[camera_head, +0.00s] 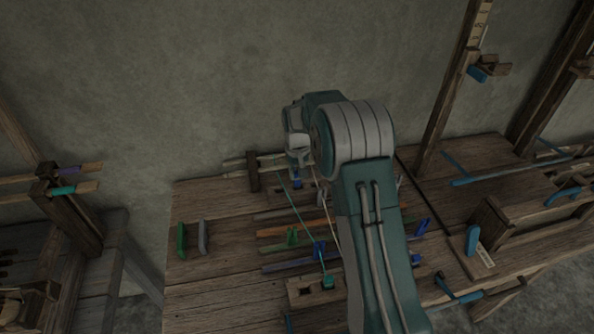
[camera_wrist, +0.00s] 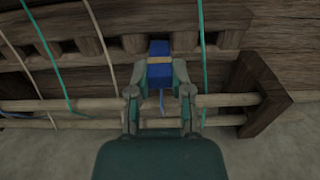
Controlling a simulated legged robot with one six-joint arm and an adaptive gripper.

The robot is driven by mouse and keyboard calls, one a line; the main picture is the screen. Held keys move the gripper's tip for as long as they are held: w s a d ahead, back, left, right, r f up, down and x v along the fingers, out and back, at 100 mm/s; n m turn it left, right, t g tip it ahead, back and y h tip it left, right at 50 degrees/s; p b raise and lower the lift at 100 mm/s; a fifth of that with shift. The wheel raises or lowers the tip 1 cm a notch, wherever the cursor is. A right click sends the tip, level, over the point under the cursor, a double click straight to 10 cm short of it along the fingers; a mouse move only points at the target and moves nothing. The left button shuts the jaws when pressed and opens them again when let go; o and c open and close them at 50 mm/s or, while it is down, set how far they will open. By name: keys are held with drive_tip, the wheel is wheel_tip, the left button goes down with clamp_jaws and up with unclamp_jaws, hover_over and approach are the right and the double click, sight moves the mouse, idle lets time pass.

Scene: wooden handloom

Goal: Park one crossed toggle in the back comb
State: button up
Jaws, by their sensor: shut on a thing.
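A blue toggle (camera_wrist: 159,73) with a tan band shows in the wrist view. My gripper (camera_wrist: 160,92) is shut on it, one finger on each side. The toggle's far end is at a notched wooden bar, which looks like the back comb (camera_wrist: 73,46); I cannot tell whether it sits inside a notch. A blue cord hangs from its near end. In the head view, my gripper (camera_head: 298,172) is at the back of the loom, with blue (camera_head: 297,184) showing below it. My arm hides part of the loom's middle.
Teal cords (camera_wrist: 202,48) and a pale cord (camera_wrist: 104,50) cross the bar on both sides. Pale rods (camera_wrist: 70,104) and a wooden bracket (camera_wrist: 262,95) lie close by. A teal toggle (camera_head: 328,281) stands in a front block. Green (camera_head: 181,241) and grey (camera_head: 203,236) pieces stand left.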

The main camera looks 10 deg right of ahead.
drive_tip(key=shift+f, duration=1.2)
drive_tip(key=o, duration=0.8)
wheel_tip(320, 180, up, 12)
drive_tip(key=shift+f, duration=0.1)
